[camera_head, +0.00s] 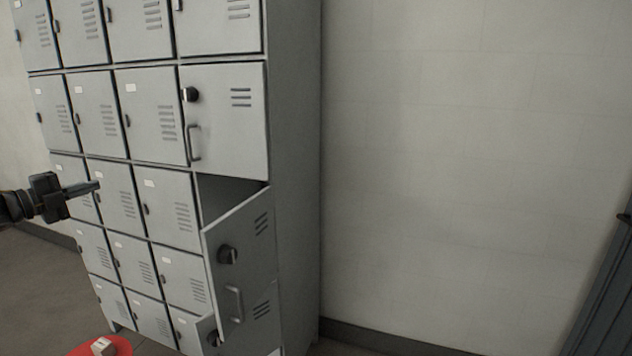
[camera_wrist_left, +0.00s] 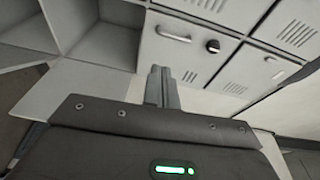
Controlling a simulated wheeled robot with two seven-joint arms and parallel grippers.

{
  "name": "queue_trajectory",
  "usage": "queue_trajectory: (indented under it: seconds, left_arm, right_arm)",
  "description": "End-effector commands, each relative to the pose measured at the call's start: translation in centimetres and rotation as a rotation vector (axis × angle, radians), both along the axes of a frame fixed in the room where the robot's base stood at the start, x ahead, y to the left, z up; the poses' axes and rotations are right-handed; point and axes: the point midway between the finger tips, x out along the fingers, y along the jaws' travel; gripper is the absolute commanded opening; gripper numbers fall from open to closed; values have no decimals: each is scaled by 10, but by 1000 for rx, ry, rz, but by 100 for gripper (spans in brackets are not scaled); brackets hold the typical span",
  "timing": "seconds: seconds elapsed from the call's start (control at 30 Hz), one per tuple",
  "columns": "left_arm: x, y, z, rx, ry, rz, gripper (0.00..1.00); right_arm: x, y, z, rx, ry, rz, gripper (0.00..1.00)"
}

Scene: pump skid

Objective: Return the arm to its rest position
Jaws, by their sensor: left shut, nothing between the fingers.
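My left gripper (camera_head: 92,187) comes in from the left edge of the head view, in front of the grey locker bank (camera_head: 296,150). Its fingers are together and empty, pointing right. In the left wrist view the shut fingertips (camera_wrist_left: 161,75) show above the dark gripper body, with locker doors beyond. I cannot tell from the head view how far the fingers are from the doors. My right gripper is not in view.
One locker door (camera_head: 240,255) with a knob and handle stands ajar, its dark inside showing above. The door above it (camera_head: 226,120) is closed. A red round surface (camera_head: 118,345) bears a small pale block (camera_head: 103,346). A bare wall (camera_head: 450,150) lies right.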

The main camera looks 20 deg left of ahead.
Motion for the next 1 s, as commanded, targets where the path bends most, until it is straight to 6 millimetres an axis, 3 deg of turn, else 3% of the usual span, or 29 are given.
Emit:
queue_trajectory:
  seconds: [0.17,0.27,0.37,0.57,0.67,0.77,0.87,1.0]
  left_arm:
    - [14,24,3,-51,14,120,0]
    - [25,39,-7,-104,19,199,0]
    - [37,50,-30,-167,36,268,0]
    - [58,59,-100,-287,98,381,0]
    - [68,57,-150,-353,145,439,0]
    - [75,48,-219,-432,214,506,0]
    - [73,32,-299,-513,296,583,0]
    - [55,1,-408,-606,413,685,0]
  right_arm:
    - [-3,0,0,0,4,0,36]
    - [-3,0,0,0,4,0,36]
    - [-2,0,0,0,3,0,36]
    - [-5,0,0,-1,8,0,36]
    - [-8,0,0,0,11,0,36]
    - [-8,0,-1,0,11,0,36]
    - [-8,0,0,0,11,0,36]
    - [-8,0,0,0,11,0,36]
